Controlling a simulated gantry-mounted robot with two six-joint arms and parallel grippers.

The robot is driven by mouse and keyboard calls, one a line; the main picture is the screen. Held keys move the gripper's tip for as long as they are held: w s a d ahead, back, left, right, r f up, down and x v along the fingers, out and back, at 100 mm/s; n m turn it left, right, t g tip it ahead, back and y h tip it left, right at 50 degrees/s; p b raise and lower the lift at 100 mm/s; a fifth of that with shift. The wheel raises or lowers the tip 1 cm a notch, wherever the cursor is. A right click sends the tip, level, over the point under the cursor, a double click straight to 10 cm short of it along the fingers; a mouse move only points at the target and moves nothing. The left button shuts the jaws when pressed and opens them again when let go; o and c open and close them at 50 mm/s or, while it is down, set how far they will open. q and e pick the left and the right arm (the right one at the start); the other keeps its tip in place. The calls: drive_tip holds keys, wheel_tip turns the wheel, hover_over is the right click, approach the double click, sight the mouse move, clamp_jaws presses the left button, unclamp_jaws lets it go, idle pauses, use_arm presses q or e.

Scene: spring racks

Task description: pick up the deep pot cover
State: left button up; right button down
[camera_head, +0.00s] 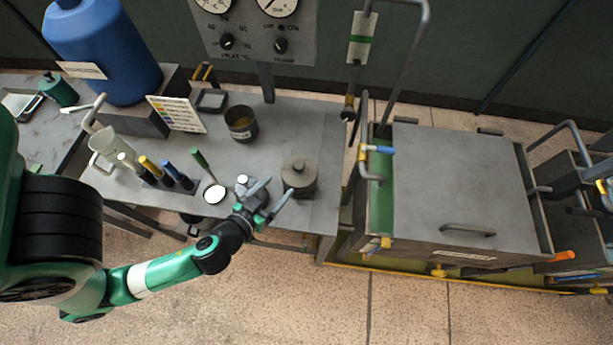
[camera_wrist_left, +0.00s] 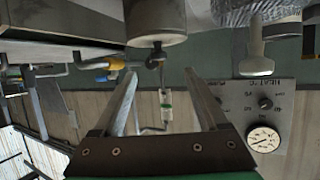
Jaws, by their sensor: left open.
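A grey pot (camera_head: 299,180) stands near the right end of the grey bench in the head view. Its round cover (camera_head: 298,166) with a small knob sits on top. My left gripper (camera_head: 279,188) is open and empty, just left of and in front of the pot, with its fingers pointing toward it. In the left wrist view, a grey round vessel (camera_wrist_left: 156,22), apparently this pot, shows at the top edge beyond the open fingers (camera_wrist_left: 165,92). Its upper part is cut off there. My right gripper is not in view.
A white-topped round item (camera_head: 215,194) and a rack of coloured-handled tools (camera_head: 167,172) stand left of the gripper. A dark open tin (camera_head: 241,123) is behind. A large grey tank (camera_head: 455,180) with handles stands right of the bench. A gauge panel (camera_head: 255,40) rises behind.

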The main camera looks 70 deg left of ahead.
sight(296, 168)
use_arm(q)
drive_tip(key=x, duration=0.2)
drive_tip(key=p+x, duration=0.1)
drive_tip(key=x, duration=0.3)
drive_tip(key=shift+w+r+p, duration=0.1)
drive_tip(key=shift+r+p, duration=0.2)
drive_tip(key=shift+p, duration=0.05)
drive_tip(key=shift+p+x, duration=0.45)
drive_tip(key=shift+x, duration=2.5)
clamp_jaws()
drive_tip(key=shift+r, duration=0.1)
